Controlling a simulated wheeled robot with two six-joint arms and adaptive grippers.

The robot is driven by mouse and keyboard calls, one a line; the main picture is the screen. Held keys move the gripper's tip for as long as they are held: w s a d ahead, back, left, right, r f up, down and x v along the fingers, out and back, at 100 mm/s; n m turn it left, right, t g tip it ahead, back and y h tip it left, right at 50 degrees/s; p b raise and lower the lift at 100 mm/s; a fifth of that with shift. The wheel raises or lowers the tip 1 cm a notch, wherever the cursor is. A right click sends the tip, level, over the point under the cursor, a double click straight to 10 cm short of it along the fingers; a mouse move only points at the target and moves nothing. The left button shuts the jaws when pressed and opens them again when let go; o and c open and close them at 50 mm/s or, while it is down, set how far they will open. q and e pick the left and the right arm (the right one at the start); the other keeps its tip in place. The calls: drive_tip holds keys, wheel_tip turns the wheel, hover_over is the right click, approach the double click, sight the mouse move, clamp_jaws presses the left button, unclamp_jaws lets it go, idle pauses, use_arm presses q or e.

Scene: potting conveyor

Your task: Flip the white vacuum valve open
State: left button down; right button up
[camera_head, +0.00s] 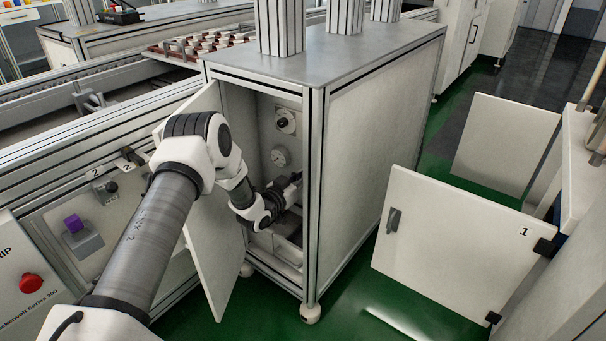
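My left arm comes in from the left and reaches through the open front of a metal cabinet (347,140). My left gripper (291,188) is inside, low in the cabinet, near its right front post. It is dark and small, and its fingertips are partly hidden, so I cannot tell whether it is open or shut. A white fitting with a dark round centre (285,121) is on the cabinet's inner back wall, above the gripper. A round gauge (279,157) sits below it. I cannot clearly make out the white vacuum valve; the gripper may hide it. My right gripper is not in view.
The cabinet door (213,250) stands open to the left of the opening, beside my arm. A red button (30,283) and a purple part (73,222) are on the left panels. An open door marked 1 (450,245) stands at right. Green floor lies between.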

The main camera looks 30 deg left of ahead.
use_arm(q)
drive_tip(key=c, duration=1.1)
unclamp_jaws()
drive_tip(key=shift+c, duration=0.2)
wheel_tip(320, 180, up, 10)
drive_tip(key=shift+f, duration=0.1)
